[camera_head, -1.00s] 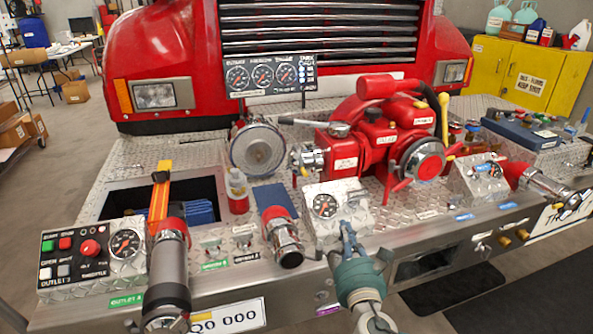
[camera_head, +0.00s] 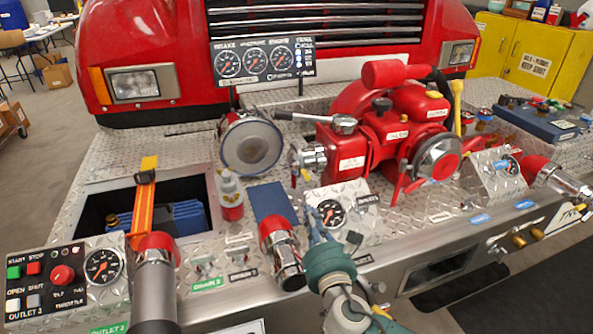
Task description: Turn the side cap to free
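A red pump (camera_head: 390,130) stands on the diamond-plate bumper deck. A chrome cap fitting (camera_head: 308,158) sticks out of its left side, and a round chrome ring with a red centre (camera_head: 437,158) faces me on its right. I cannot tell which of these is the side cap. My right gripper (camera_head: 316,228) reaches in from the bottom, over the small gauge panel (camera_head: 345,208), below and apart from the chrome fitting. Its teal wrist hides much of the fingers, so its opening is unclear. My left gripper is not in view.
A red-collared chrome outlet (camera_head: 281,250) stands just left of my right gripper. A large round grey-faced cap (camera_head: 251,147), a bottle (camera_head: 231,195) and an open bin (camera_head: 150,205) lie further left. Another outlet (camera_head: 555,178) is at right.

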